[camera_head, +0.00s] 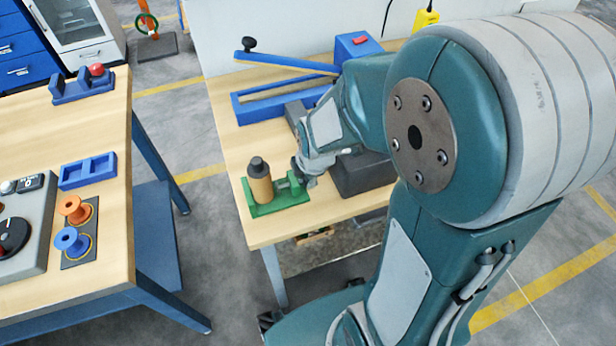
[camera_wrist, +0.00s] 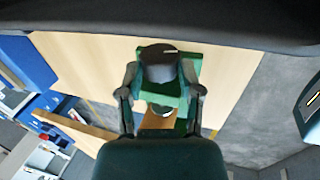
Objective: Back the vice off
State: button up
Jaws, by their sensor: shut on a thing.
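The green vice (camera_head: 279,203) sits near the front left of the right-hand table, and its green body also shows in the wrist view (camera_wrist: 193,60). A wooden cylinder (camera_head: 260,188) with a dark cap stands upright at its left end. My gripper (camera_head: 302,176) is at the vice's right end, beside the cylinder and apart from it. In the wrist view my gripper (camera_wrist: 161,76) has one finger on each side of a dark round knob (camera_wrist: 159,55) with a pale mark and is shut on it. The fingers hide part of the vice; its jaw gap is unclear.
A blue frame with a lever (camera_head: 285,62) stands behind on the same table. A dark block (camera_head: 362,176) is right of my gripper, partly behind my arm. Open floor lies between tables.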

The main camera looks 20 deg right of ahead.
jog(key=shift+s+f, duration=0.1)
jog(key=shift+s, duration=0.05)
jog(key=o, duration=0.8)
jog(key=shift+w+g, duration=0.2)
jog(key=shift+g, duration=0.1)
jog(key=shift+w+g, duration=0.2)
jog(key=shift+g, duration=0.6)
jog(key=shift+w+g, duration=0.15)
jog(key=shift+g, duration=0.65)
jog(key=shift+r, duration=0.2)
jog(key=shift+w+f+g, duration=0.1)
jog(key=shift+w+g, duration=0.1)
jog(key=shift+g, duration=0.7)
jog(key=shift+w+g, duration=0.2)
jog(key=shift+g, duration=0.7)
